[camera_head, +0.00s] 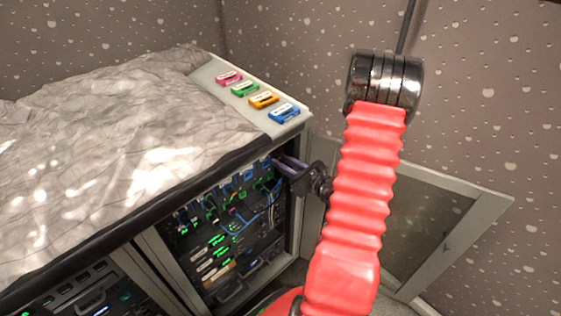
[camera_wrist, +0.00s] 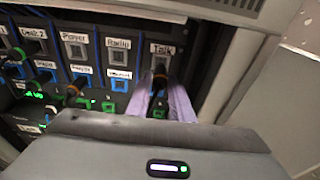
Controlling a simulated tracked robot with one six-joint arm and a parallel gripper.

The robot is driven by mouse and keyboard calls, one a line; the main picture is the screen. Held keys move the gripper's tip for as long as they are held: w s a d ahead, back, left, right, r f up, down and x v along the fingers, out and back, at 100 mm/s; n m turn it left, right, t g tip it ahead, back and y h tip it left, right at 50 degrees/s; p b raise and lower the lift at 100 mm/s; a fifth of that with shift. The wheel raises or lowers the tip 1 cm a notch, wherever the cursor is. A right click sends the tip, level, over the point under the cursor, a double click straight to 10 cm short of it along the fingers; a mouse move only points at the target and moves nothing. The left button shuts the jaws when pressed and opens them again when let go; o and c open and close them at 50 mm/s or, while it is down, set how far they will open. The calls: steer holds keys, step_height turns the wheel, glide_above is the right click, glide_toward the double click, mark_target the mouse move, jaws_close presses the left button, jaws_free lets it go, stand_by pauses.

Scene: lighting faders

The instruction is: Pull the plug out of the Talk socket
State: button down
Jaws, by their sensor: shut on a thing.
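The Talk socket (camera_wrist: 162,50) is at the top right of the patch panel in the wrist view, marked by its label. A dark plug (camera_wrist: 160,74) with an orange band sits just below that label, between my fingers. I cannot tell how deep it is in the socket. My gripper (camera_wrist: 159,92) is shut on this plug with its two pale purple fingers. In the head view, my gripper (camera_head: 284,162) reaches into the upper right of the open rack, and the plug is hidden there.
Neighbouring labelled sockets such as Radio (camera_wrist: 118,50) and Player (camera_wrist: 76,45) lie to the left. Blue cables hang in the rack (camera_head: 225,225). The open cabinet door (camera_head: 480,215) stands right of my arm.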

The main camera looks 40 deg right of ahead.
steer(key=shift+s, duration=0.8)
steer(key=shift+s, duration=0.1)
